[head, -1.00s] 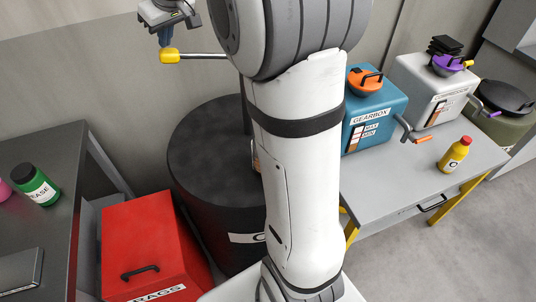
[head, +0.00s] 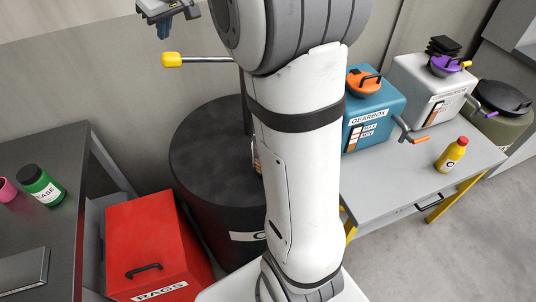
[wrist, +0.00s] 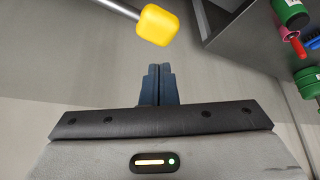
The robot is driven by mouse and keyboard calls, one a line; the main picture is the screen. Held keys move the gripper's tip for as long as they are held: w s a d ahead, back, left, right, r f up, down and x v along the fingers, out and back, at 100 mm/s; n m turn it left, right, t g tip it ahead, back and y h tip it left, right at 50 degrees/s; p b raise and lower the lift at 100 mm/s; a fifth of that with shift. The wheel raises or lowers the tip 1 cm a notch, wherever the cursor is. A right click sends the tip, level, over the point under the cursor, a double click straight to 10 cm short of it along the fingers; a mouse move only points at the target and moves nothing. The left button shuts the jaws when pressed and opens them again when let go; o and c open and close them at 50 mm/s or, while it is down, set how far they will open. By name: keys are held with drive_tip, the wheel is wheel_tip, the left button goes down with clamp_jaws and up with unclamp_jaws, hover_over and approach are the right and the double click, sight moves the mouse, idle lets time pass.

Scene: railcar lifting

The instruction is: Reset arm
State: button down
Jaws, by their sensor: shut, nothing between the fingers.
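My gripper shows in the wrist view (wrist: 158,70), its two dark blue fingers shut together with nothing between them. In the head view my gripper (head: 163,32) is at the top left, partly cut off by the frame edge, raised in front of the wall. A lever with a yellow knob (head: 172,60) sticks out to the left just below it. The knob also shows in the wrist view (wrist: 156,25), beyond the fingertips and apart from them. My white arm fills the middle of the head view and hides part of a black drum.
The black drum (head: 205,160) stands behind my arm. A red rags box (head: 150,235) is at lower left, beside a dark table (head: 75,225) with a green grease jar (head: 40,185). On the right, a grey table (head: 400,195) bears a blue gearbox tank (head: 375,115) and a yellow bottle (head: 451,155).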

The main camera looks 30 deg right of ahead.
wheel_tip(320, 180, up, 2)
drive_tip(key=shift+r+p, duration=0.25)
drive_tip(key=shift+p, duration=0.4)
drive_tip(key=shift+f, duration=0.1)
drive_tip(key=s+f+m, duration=0.1)
drive_tip(key=s+f, duration=0.3)
drive_tip(key=s, duration=0.6)
drive_tip(key=s+f+m+g+h, duration=0.1)
drive_tip(key=s+f, duration=0.4)
drive_tip(key=s, duration=0.6)
drive_tip(key=s+f+m+g, duration=0.1)
drive_tip(key=s+f, duration=0.4)
drive_tip(key=s, duration=0.5)
drive_tip(key=shift+s+m+h+b, duration=0.4)
